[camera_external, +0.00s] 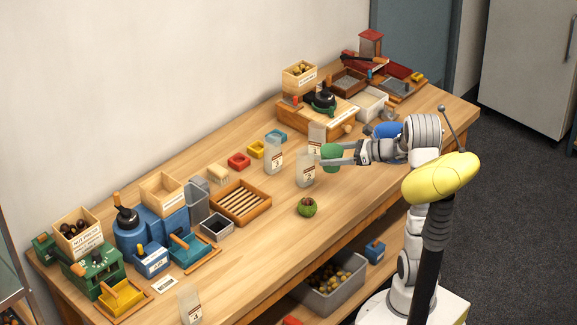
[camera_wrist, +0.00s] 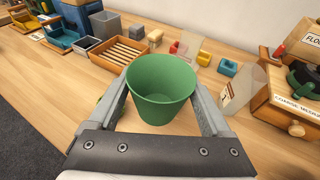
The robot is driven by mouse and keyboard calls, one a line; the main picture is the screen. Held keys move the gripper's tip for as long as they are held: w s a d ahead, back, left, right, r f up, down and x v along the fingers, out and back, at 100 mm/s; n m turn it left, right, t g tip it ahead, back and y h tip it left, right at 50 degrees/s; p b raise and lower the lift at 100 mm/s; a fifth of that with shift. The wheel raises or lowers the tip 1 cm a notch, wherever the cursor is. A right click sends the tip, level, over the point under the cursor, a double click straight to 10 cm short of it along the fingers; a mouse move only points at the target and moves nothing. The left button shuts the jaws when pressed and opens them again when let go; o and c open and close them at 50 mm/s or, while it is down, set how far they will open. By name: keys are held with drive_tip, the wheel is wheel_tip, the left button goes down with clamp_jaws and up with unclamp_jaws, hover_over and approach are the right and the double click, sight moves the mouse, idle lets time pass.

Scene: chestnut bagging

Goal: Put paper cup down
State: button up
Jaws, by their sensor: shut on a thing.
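The green paper cup (camera_external: 331,155) is between the fingers of my gripper (camera_external: 345,154), on the right half of the bench. In the wrist view the cup (camera_wrist: 162,88) stands upright with its open mouth showing, and its inside looks empty. My gripper (camera_wrist: 162,108) is shut on it, one finger on each side. The cup is over the wooden bench top (camera_external: 345,195); I cannot tell whether its base touches the wood.
A clear labelled bag (camera_external: 306,170) stands just left of the cup, with others (camera_external: 274,158) (camera_external: 317,137) behind. A round green thing with a brown top (camera_external: 307,207) lies nearer the front edge. A wooden drawer box (camera_external: 320,115) stands behind. The front bench strip is mostly clear.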

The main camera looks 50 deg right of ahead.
drive_tip(key=w+a+n+g+y, duration=0.2)
drive_tip(key=a, duration=0.7)
drive_tip(key=w+a+n+g+y, duration=0.2)
drive_tip(key=w+a+n+y, duration=0.1)
drive_tip(key=a, duration=0.6)
drive_tip(key=s+a+n+g+y+b, duration=0.1)
drive_tip(key=s+a+n+g, duration=0.15)
drive_tip(key=a, duration=0.75)
drive_tip(key=s+a+n+g+y, duration=0.2)
drive_tip(key=a+n+g, duration=0.1)
drive_tip(key=a, duration=0.8)
drive_tip(key=shift+m+g, duration=0.25)
drive_tip(key=a+f+b, duration=0.1)
drive_tip(key=a+f, duration=0.1)
drive_tip(key=a, duration=0.1)
drive_tip(key=a+f+b, duration=0.1)
drive_tip(key=a+f, duration=0.1)
drive_tip(key=a, duration=0.2)
drive_tip(key=a+f+b, duration=0.1)
drive_tip(key=a+f, duration=0.1)
drive_tip(key=a, duration=0.2)
drive_tip(key=shift+s+f, duration=0.2)
drive_tip(key=shift+s, duration=0.05)
drive_tip(key=shift+a+f+b, duration=0.3)
drive_tip(key=shift+a+b, duration=0.05)
drive_tip(key=shift+a, duration=0.1)
drive_tip(key=shift+f+b, duration=0.7)
drive_tip(key=shift+f, duration=1.2)
drive_tip(key=shift+f, duration=0.2)
drive_tip(key=o, duration=1.1)
